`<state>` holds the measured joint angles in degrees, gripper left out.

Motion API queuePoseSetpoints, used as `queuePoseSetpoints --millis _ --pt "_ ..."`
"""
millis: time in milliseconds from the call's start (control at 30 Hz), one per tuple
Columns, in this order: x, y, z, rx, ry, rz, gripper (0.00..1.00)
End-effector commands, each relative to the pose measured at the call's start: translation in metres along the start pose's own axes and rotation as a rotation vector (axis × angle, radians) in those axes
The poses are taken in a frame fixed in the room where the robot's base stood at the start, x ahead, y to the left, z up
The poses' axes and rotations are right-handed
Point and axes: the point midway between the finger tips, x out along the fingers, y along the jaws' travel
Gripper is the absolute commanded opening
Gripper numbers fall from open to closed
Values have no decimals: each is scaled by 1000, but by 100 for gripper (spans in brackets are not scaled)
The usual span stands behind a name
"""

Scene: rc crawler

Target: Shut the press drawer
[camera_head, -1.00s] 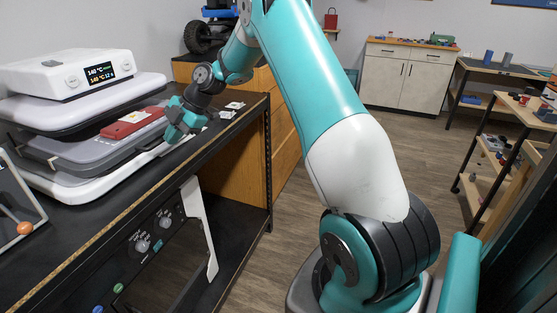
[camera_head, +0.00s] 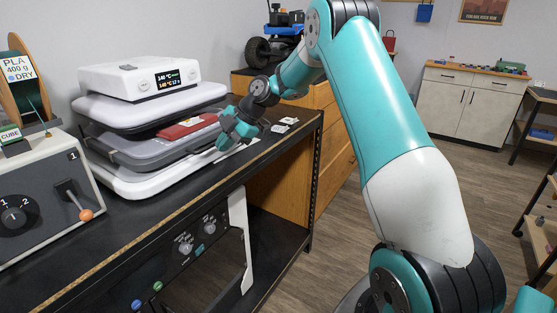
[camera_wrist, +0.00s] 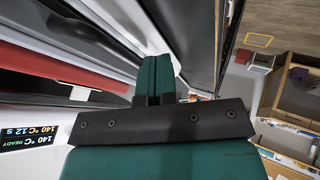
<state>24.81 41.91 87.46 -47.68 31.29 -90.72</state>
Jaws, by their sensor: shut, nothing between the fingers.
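The white and grey heat press (camera_head: 130,83), with a lit display, stands on the black bench at the left. Its grey drawer (camera_head: 150,151) lies between the raised upper platen and the white base, and sticks out towards the front. A red flat piece (camera_head: 187,128) lies on the drawer. My gripper (camera_head: 224,143) is shut and empty, at the drawer's front right end. Its closed fingers also show in the wrist view (camera_wrist: 153,82), beside the red piece and the white base. I cannot tell whether the fingers touch the drawer.
A grey control box with an orange-tipped lever (camera_head: 80,205) stands left of the press on the bench (camera_head: 150,235). Small white cards (camera_head: 285,124) lie beyond my gripper. A wheeled crawler (camera_head: 268,45) stands on the wooden cabinet behind. Floor is open to the right.

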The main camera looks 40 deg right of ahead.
Motion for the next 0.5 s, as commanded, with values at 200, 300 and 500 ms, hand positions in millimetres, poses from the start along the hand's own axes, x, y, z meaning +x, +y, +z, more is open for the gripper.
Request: queuePoseSetpoints --millis 200,300,500 --pt "-27 -18 0 -6 4 -5 0" --pt "-50 -18 -2 -7 6 -10 0" --pt "-85 -17 -4 -9 10 -14 0"
